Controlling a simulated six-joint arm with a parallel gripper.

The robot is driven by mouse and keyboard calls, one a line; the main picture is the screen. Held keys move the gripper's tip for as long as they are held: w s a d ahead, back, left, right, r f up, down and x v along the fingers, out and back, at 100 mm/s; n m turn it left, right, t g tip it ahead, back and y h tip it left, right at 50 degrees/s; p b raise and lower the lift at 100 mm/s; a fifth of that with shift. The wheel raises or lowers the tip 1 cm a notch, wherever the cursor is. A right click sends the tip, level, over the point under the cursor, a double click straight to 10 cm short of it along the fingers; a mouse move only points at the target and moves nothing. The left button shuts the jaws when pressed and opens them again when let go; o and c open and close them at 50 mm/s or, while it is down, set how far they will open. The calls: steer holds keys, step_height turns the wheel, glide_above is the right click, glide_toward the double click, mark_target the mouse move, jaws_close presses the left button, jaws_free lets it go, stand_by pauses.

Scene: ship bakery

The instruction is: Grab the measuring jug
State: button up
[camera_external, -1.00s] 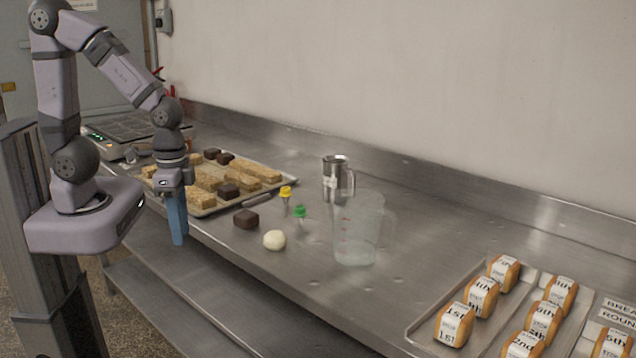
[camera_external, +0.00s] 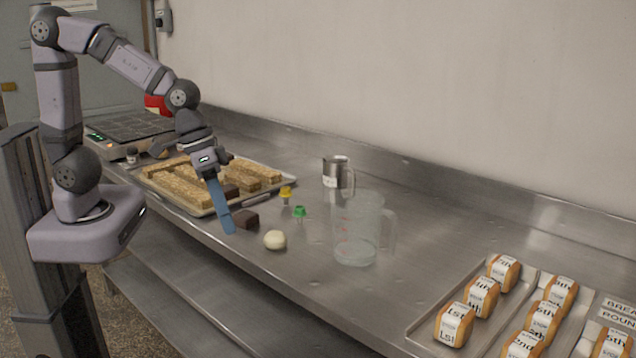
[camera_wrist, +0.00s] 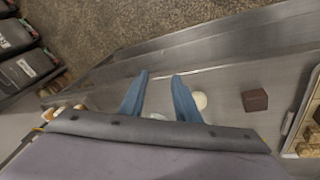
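The measuring jug (camera_external: 352,242) is clear plastic with red marks and a handle on its right. It stands upright on the steel counter, right of the cream ball. My gripper (camera_external: 228,228) is tilted with its blue fingers pointing down and right, left of the jug and apart from it. In the wrist view my gripper (camera_wrist: 158,74) has its two blue fingers spread apart with nothing held between them. A small pale patch shows low between the fingers; I cannot tell whether it is the jug.
A brown block (camera_external: 246,220) and a cream ball (camera_external: 275,240) lie between my gripper and the jug. Green (camera_external: 299,212) and yellow (camera_external: 286,194) capped pieces and a metal jug (camera_external: 332,177) stand behind. A bar tray (camera_external: 283,178) is left, a loaf tray (camera_external: 417,328) right.

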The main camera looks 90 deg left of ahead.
mark_target(392, 254)
steer(key=w+d+r+n+t+y+b, duration=0.1)
steer(key=w+d+r+n+t+b, duration=0.2)
steer(key=w+n, duration=0.5)
steer(key=w+d+r+n+t+b, duration=0.1)
steer(key=w+d+n+t+b, duration=0.3)
steer(key=w, duration=0.9)
steer(key=w+d+r+n+t+y+b, duration=0.1)
steer(key=w+r+n+t+b, duration=0.1)
steer(key=w+n+t, duration=0.6)
steer(key=a+f+n+g+y+b, duration=0.1)
steer(key=f+n+y+b, duration=0.1)
steer(key=f+n+y, duration=0.2)
steer(key=a+f+n+g+y+b, duration=0.2)
steer(key=f+n+y, duration=0.2)
steer(key=n, duration=0.6)
steer(key=w+a+f+n+g+y+b, duration=0.1)
steer(key=f+n+g+y+b, duration=0.1)
steer(key=f+n+y, duration=0.2)
steer(key=shift+a+f+n, duration=0.15)
steer(key=shift+f+n, duration=0.65)
steer(key=shift+n, duration=0.7)
steer(key=shift+p+x, duration=1.15)
steer(key=shift+x, duration=2.5)
steer(key=shift+s+a, duration=0.15)
jaws_close()
